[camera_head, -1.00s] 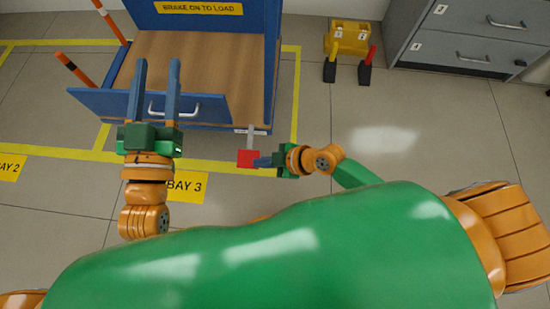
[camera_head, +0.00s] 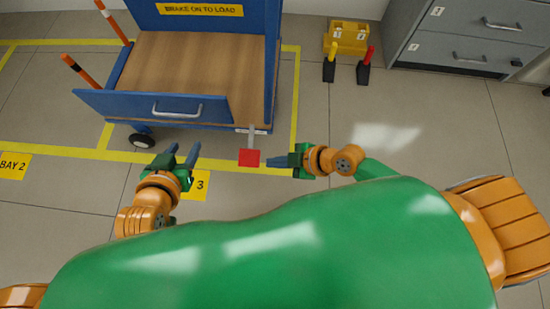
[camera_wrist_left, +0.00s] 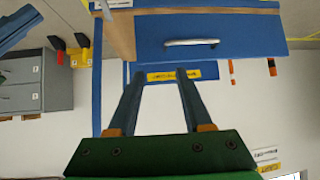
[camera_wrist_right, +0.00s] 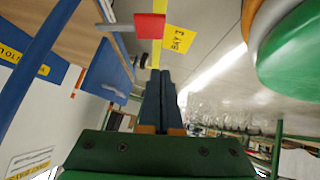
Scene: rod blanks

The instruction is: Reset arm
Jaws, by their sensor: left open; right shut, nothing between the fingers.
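My left gripper (camera_head: 182,150) is open and empty, in front of the blue cart's near panel (camera_head: 110,103) and below its silver handle (camera_head: 176,110). In the left wrist view its two fingers (camera_wrist_left: 159,73) stand apart with nothing between them; the handle (camera_wrist_left: 191,42) shows beyond them. My right gripper (camera_head: 265,162) is shut and empty, just right of the red pedal (camera_head: 249,157) on a grey stem at the cart's near right corner. In the right wrist view its closed fingers (camera_wrist_right: 160,74) point toward the red pedal (camera_wrist_right: 150,26), with a small gap between.
The cart's wooden deck (camera_head: 190,65) is bare. Orange-striped posts (camera_head: 80,72) stand at its left. Yellow floor lines surround it. A yellow box (camera_head: 347,38), a yellow-topped and a red-topped black block, and a grey drawer cabinet (camera_head: 460,40) stand back right. The floor at right is open.

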